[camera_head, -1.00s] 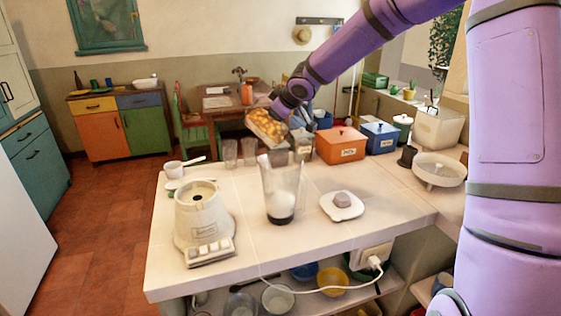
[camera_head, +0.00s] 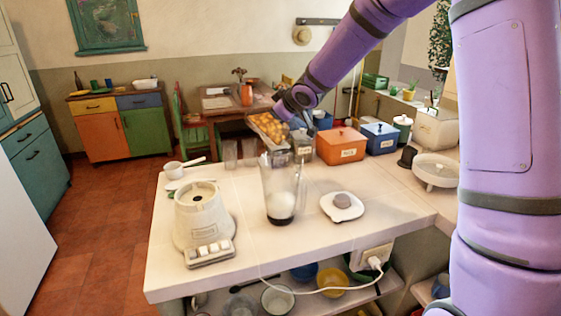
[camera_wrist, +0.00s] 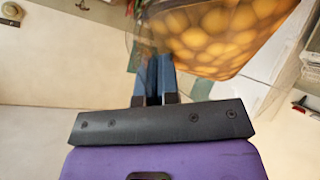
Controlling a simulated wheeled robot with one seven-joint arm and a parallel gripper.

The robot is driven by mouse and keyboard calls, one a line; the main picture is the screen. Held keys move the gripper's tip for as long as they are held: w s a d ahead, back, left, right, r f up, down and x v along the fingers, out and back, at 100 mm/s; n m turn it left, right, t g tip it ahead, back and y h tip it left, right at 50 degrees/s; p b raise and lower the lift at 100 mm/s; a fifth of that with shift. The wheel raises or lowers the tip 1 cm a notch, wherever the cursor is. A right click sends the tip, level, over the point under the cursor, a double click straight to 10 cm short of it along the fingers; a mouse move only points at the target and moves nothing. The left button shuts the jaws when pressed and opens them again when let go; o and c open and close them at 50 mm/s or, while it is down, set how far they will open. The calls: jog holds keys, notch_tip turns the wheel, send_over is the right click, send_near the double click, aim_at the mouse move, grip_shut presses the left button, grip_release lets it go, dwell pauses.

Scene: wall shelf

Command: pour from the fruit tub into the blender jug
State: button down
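The fruit tub (camera_head: 266,127) is a clear container full of yellow-orange fruit pieces. It is held up above the back of the counter, tilted, behind and a little left of the jug's top. My gripper (camera_head: 284,108) is shut on the tub's right side; in the wrist view its fingers (camera_wrist: 154,78) meet at the tub (camera_wrist: 215,35). The blender jug (camera_head: 280,191) stands upright on the counter, clear, with a dark base and something white in its bottom. The tub is above and apart from the jug.
The cream blender base (camera_head: 200,217) stands left of the jug. A white scale (camera_head: 342,207) with a round lid-like object is to its right. Clear glasses (camera_head: 240,152), an orange box (camera_head: 340,145) and a blue box (camera_head: 380,138) line the back.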

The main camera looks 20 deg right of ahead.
aim_at(287, 136)
jog(key=shift+s+d+r+t+y+b, duration=0.15)
jog(key=shift+s+r+t, duration=0.3)
jog(key=shift+t, duration=0.25)
jog(key=shift+s+r+t+y+b, duration=0.15)
jog(key=shift+s+r+t, duration=0.25)
jog(key=shift+t, duration=0.3)
jog(key=shift+s+d+f+t+b, duration=0.15)
jog(key=shift+s+f+t+b, duration=0.25)
jog(key=shift+s+t+b, duration=0.45)
dwell(1.7)
jog(key=shift+s+d+r+t+y+b, duration=0.15)
jog(key=shift+s+r+t+y+b, duration=0.1)
jog(key=shift+s+t+b, duration=0.3)
jog(key=shift+s+d+r+t+y+b, duration=0.1)
jog(key=shift+s+t+y+b, duration=0.15)
jog(key=shift+s+t+b, duration=0.3)
dwell(3.0)
